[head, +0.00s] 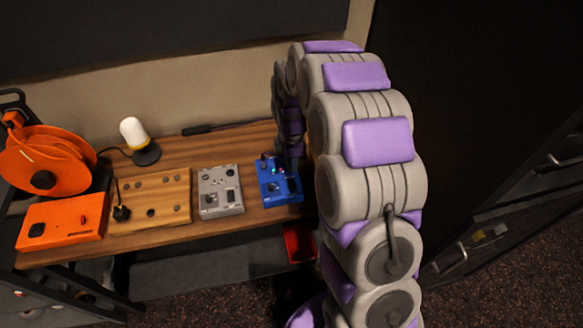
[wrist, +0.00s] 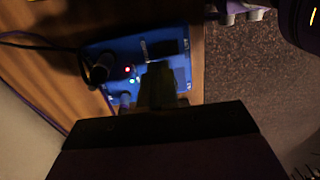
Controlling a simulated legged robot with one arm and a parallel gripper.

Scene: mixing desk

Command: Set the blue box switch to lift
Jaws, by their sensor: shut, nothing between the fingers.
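The blue box (head: 279,192) sits at the right end of the wooden desk in the head view. It has small lit lights and a dark knob or socket on its top. In the wrist view the blue box (wrist: 120,55) fills the upper middle, with a red and a greenish light and a black plug with a cable at its left. My gripper (wrist: 160,75) is shut and empty, its dark fingertips over the right part of the box. I cannot tell whether they touch it. In the head view my arm partly covers the box. The switch's setting cannot be made out.
A grey box (head: 220,190) stands just left of the blue box. Further left are a wooden panel (head: 150,200), an orange box (head: 62,222), an orange cable reel (head: 45,165) and a white lamp (head: 134,133). A red bin (head: 298,243) is below the desk edge.

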